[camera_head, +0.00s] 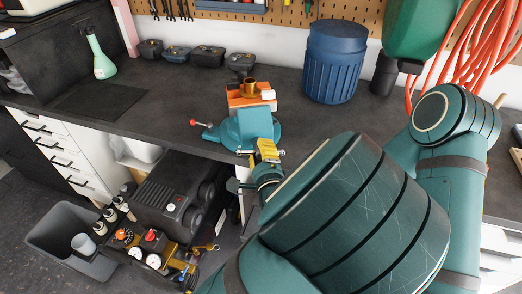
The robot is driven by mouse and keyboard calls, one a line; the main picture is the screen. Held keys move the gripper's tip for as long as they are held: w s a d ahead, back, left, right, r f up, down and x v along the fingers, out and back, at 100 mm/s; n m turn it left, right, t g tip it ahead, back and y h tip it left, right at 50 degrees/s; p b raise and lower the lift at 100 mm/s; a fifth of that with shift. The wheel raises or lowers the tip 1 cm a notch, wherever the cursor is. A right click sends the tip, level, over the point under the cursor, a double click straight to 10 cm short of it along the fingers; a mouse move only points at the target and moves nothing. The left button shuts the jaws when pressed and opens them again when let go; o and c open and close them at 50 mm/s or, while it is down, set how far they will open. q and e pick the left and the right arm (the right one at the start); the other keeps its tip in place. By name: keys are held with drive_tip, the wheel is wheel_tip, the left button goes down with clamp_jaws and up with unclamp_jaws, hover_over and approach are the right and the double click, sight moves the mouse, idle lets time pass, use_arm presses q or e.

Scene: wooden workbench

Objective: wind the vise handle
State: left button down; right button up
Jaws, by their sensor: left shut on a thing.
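The teal vise (243,129) stands at the front edge of the dark workbench. Its orange jaws (238,98) hold a brass-coloured round part (251,89). A thin lever with a red ball end (194,122) sticks out to the vise's left. My left gripper (267,153), with yellow on its fingers, is at the vise's front, just below its body. It is shut on the vise handle, which is mostly hidden by the fingers. My own large teal arm links cover the lower right. My right gripper does not show.
A blue ribbed bin (333,63) stands behind the vise to the right. Several dark boxes (207,56) and a green bottle (102,58) are at the back left. Below the bench edge are a black compressor (172,193) and a grey crate (45,236).

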use_arm(q)
drive_tip(key=n, duration=0.2)
drive_tip(key=shift+n, duration=0.4)
drive_tip(key=n, duration=0.2)
drive_tip(key=shift+n, duration=0.4)
drive_tip(key=n, duration=0.2)
drive_tip(key=shift+n, duration=0.3)
drive_tip(key=n+b, duration=0.1)
drive_tip(key=n, duration=0.2)
drive_tip(key=shift+n+b, duration=0.3)
drive_tip(key=shift+b, duration=0.1)
drive_tip(key=n+b, duration=0.2)
drive_tip(key=n, duration=0.2)
drive_tip(key=shift+n, duration=0.3)
drive_tip(key=n+b, duration=0.3)
drive_tip(key=n, duration=0.1)
drive_tip(key=shift+w, duration=0.1)
drive_tip(key=n+b, duration=0.1)
drive_tip(key=n, duration=0.2)
drive_tip(key=shift+r, duration=0.1)
drive_tip(key=shift+n, duration=2.3)
